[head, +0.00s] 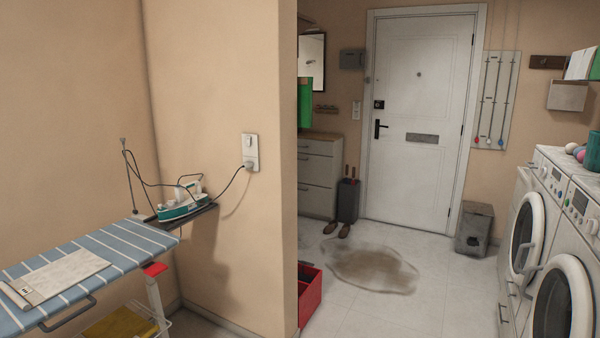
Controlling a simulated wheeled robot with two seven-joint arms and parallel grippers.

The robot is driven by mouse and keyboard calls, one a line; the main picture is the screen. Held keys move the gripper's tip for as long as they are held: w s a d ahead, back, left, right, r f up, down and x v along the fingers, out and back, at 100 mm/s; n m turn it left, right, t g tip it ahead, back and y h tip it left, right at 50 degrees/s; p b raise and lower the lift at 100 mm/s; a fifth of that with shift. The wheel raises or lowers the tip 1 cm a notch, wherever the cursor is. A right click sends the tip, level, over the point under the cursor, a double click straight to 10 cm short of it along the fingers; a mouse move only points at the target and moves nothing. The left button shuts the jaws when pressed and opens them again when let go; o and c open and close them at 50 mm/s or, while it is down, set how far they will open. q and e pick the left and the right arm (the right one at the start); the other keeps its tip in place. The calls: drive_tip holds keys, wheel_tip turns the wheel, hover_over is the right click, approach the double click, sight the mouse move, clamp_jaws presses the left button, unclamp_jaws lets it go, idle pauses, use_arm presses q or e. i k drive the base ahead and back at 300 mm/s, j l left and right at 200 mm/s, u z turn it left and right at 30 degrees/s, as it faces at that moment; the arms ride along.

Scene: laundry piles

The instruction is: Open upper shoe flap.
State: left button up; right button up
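A pale cabinet (318,175), which looks like the shoe cabinet, stands at the far wall left of the white door. The jutting wall corner hides its left side. Its front has stacked panels with handles. The upper panel (318,149) looks shut, flush with the front. Neither of my grippers is in view, and the cabinet is well away across the room.
The wall corner (283,180) stands between the ironing board (125,242) and the cabinet. A red box (312,298) sits by the corner.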

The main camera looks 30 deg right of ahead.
sight(315, 170)
drive_tip(key=i+l+z, duration=0.25)
drive_tip(key=z, duration=0.15)
drive_tip(key=i+l+z, duration=0.15)
drive_tip(key=i+z, duration=0.25)
drive_tip(key=i+l+z, duration=0.4)
drive_tip(key=i, duration=0.2)
drive_tip(key=i+z, duration=0.35)
drive_tip(key=i, duration=0.25)
drive_tip(key=i+z, duration=0.4)
drive_tip(key=i, duration=0.2)
drive_tip(key=i+l+u, duration=0.15)
drive_tip(key=i, duration=2.05)
drive_tip(key=i+u, duration=0.4)
drive_tip(key=i, duration=0.2)
drive_tip(key=i+u, duration=0.4)
drive_tip(key=i, duration=0.2)
drive_tip(key=i+l+u, duration=0.35)
drive_tip(key=i, duration=0.2)
drive_tip(key=i+j+u, duration=0.15)
drive_tip(key=i+u, duration=0.85)
